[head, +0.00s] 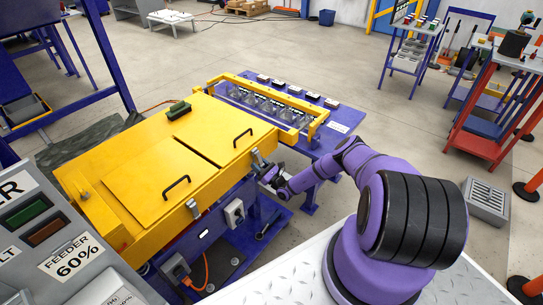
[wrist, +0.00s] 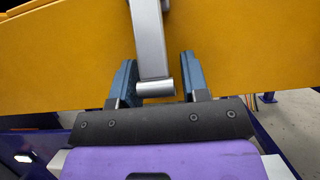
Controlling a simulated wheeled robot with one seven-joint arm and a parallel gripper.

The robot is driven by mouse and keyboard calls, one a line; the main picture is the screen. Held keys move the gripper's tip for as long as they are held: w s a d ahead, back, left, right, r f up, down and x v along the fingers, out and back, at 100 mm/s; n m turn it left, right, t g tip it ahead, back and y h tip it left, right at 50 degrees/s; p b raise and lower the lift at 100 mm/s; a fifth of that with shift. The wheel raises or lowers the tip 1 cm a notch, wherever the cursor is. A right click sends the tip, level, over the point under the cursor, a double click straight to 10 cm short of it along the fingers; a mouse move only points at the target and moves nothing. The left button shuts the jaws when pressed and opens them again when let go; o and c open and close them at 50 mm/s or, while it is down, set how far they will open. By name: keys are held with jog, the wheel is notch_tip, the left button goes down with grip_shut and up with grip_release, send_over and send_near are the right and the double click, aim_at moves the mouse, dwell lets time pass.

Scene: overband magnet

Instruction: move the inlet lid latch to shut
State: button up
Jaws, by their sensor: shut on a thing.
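The yellow machine housing (head: 165,150) has two lids with black handles on top. A grey latch (head: 257,158) sits on its front side near the right end, by the right lid (head: 215,128). My gripper (head: 269,176) is at this latch. In the wrist view the silver latch lever (wrist: 148,40) hangs down between the fingers of my gripper (wrist: 157,75), with a round crossbar (wrist: 155,88) at its lower end. The jaws are shut on it. A second latch (head: 193,208) is farther left, by the left lid (head: 145,183). The catch behind the lever is hidden.
A control panel (head: 50,235) stands at the lower left. A blue table (head: 345,128) with a yellow frame adjoins the housing on the right. A grey box (head: 234,212) is mounted below the latch. A red cart (head: 475,140) stands far right; the floor between is mostly clear.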

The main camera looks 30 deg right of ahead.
aim_at(258, 157)
jog(key=shift+h, duration=0.3)
jog(key=w+r, duration=0.1)
jog(key=w+d+r, duration=0.1)
jog(key=w+r, duration=0.1)
jog(key=shift+w+d+r, duration=0.1)
jog(key=shift+w+d, duration=0.05)
jog(key=shift+w, duration=0.1)
jog(key=o, duration=1.1)
jog(key=shift+c, duration=0.2)
jog(key=shift+s+f, duration=0.45)
jog(key=shift+f, duration=0.15)
jog(key=shift+s+a+f, duration=0.3)
jog(key=shift+a+f, duration=0.15)
jog(key=shift+f, duration=0.05)
jog(key=shift+o, duration=0.2)
jog(key=shift+s+a+f, duration=0.25)
jog(key=shift+s+f, duration=0.2)
jog(key=shift+f, duration=0.2)
jog(key=shift+s+a+f, duration=0.2)
jog(key=shift+s+f, duration=0.2)
jog(key=shift+f, duration=0.25)
jog(key=shift+o, duration=0.9)
jog(key=shift+f, duration=0.3)
jog(key=d+v, duration=0.1)
jog(key=v, duration=1)
jog(key=shift+r+t, duration=0.15)
jog(key=shift+t, duration=0.25)
